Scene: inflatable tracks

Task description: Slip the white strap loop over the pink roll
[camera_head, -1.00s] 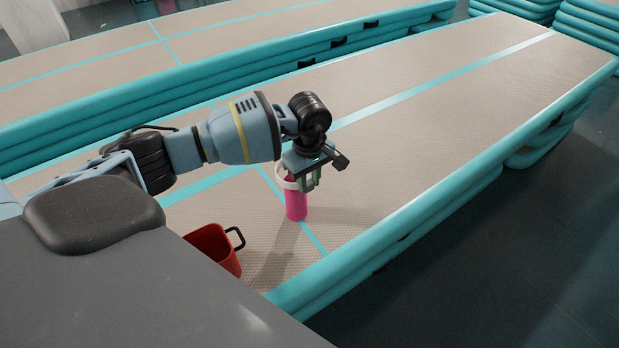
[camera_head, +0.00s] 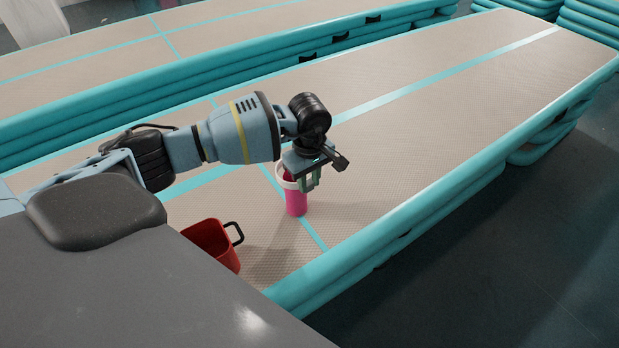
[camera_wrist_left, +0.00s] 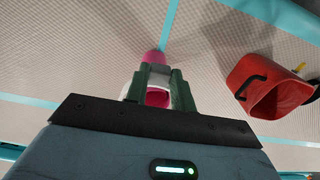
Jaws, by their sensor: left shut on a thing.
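The pink roll (camera_head: 296,203) stands upright on the beige mat, just below my left gripper (camera_head: 312,183). The gripper is shut on the white strap loop (camera_head: 281,177), a pale band at the roll's upper part. In the left wrist view, the white loop (camera_wrist_left: 127,88) shows beside the green fingers of the left gripper (camera_wrist_left: 158,95). Pink shows both between the fingers and beyond them, where the roll (camera_wrist_left: 153,56) stands out. The loop appears to be around the roll's top, but the fingers hide part of it. My right gripper is out of view.
A red bucket (camera_head: 215,243) with a black handle stands on the mat (camera_head: 420,140), left of the roll. The mat's teal inflated edge (camera_head: 400,222) runs along the front. The mat to the right is clear.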

